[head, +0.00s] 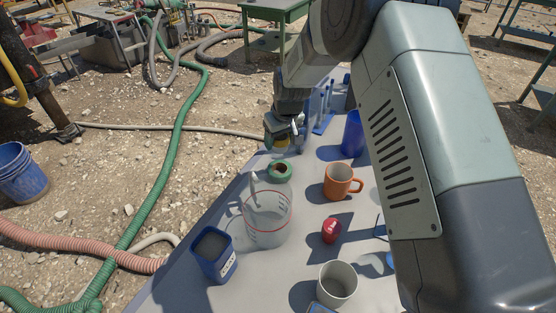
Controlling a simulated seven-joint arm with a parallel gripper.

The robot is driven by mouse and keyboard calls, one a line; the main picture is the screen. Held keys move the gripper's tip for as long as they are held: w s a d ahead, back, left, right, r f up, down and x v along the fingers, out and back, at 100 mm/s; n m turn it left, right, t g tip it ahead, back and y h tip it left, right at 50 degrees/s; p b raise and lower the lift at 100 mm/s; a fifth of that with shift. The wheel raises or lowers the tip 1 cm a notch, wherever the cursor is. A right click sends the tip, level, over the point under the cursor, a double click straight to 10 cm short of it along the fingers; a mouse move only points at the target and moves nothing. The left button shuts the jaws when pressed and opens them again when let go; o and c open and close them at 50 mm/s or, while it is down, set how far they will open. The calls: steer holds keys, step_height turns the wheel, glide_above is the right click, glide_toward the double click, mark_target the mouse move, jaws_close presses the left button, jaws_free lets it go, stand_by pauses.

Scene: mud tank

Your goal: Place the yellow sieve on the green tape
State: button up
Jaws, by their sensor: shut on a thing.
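The green tape (279,171) is a roll lying flat on the grey table, with a dark brown centre. My gripper (288,136) is just behind it in the picture, at the far left part of the table. It is shut on a small yellow thing, which I take to be the yellow sieve (281,145). Only a little of the sieve shows, as the gripper covers most of it. The sieve appears above and behind the tape; I cannot tell whether they touch.
A clear measuring jug (267,220) stands in front of the tape. An orange mug (340,181), blue cup (353,135), red object (331,231), white cup (337,284) and blue container (213,253) share the table (190,285). A blue rack (324,112) stands near the gripper.

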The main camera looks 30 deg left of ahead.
mark_target(285, 140)
step_height(285, 140, down, 8)
steer(key=shift+f, duration=0.15)
stand_by(0.3)
steer(key=o, duration=1.2)
steer(key=shift+f, duration=0.15)
steer(key=shift+c, duration=0.2)
steer(key=v, duration=1.2)
steer(key=shift+w, duration=0.1)
